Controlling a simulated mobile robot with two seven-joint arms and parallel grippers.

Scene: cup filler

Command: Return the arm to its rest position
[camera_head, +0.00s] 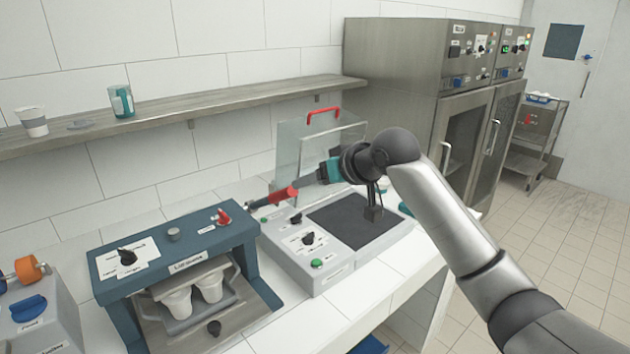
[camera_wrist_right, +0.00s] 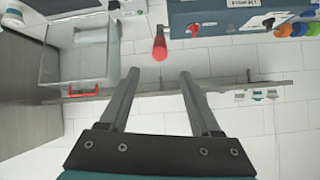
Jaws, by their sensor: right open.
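My right arm comes in from the right in the head view and reaches over the grey machine (camera_head: 350,255). Its gripper (camera_head: 300,184) points left, with teal parts behind the fingers. In the right wrist view the two fingers of this gripper (camera_wrist_right: 159,74) are apart with nothing held between them. A red handle (camera_head: 284,196) is near the fingertips in the head view. In the wrist view the red handle (camera_wrist_right: 160,48) appears just beyond the gap between the tips; I cannot tell its exact distance. My left gripper is not in view.
A blue machine (camera_head: 180,248) holds two white cups (camera_head: 177,301). The grey machine's clear cover (camera_head: 296,145) stands raised, with a red grip (camera_head: 323,111). A shelf (camera_head: 190,103) holds a teal cup (camera_head: 121,101) and a white cup (camera_head: 33,122). Steel ovens (camera_head: 400,60) stand at right.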

